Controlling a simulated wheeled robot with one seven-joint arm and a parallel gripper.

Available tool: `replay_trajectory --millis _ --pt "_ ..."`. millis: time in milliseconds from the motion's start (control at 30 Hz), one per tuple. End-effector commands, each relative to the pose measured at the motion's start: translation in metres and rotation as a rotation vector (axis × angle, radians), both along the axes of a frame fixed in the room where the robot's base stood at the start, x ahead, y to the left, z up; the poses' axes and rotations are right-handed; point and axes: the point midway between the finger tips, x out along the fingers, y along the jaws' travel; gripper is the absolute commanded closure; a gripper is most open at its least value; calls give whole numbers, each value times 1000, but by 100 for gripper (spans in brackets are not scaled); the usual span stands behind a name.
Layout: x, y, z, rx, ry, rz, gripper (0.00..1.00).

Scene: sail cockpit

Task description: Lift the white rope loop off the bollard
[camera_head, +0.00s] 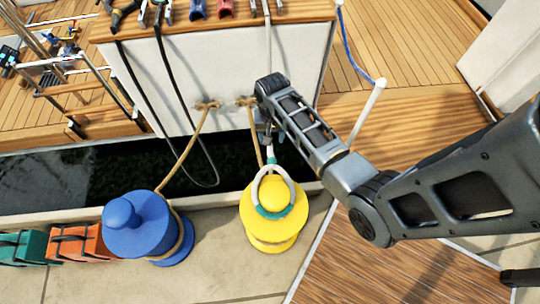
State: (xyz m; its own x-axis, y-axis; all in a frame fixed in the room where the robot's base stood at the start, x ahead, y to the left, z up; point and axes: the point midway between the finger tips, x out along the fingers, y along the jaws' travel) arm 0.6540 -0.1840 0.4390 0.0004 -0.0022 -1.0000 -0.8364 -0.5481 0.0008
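The white rope loop (264,183) has teal sections and shows against the top of the yellow bollard (270,232). From this view I cannot tell whether it rests around the bollard's head or hangs just above it. A short white and teal length rises from the loop toward my gripper (267,138), which is above the bollard and points down. The fingers are small and dark, partly hidden by my arm, so their opening and any hold on the rope are unclear.
A blue bollard (140,228) with a tan rope round its base stands to the left. Orange (80,244) and teal (24,247) crates are beyond it. Behind are dark water (90,178) and the boat's white side (215,80), with tan and black lines hanging. Wooden decking (370,262) lies right.

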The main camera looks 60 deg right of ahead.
Motion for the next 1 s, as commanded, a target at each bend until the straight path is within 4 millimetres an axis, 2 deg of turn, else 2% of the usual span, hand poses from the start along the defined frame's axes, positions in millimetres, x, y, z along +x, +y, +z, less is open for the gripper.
replay_trajectory --millis 267,800,1000 --pt "0 0 -18 3 2 -1 47" --pt "0 0 -78 1 0 1 47" --pt "1 0 -94 1 0 0 47"
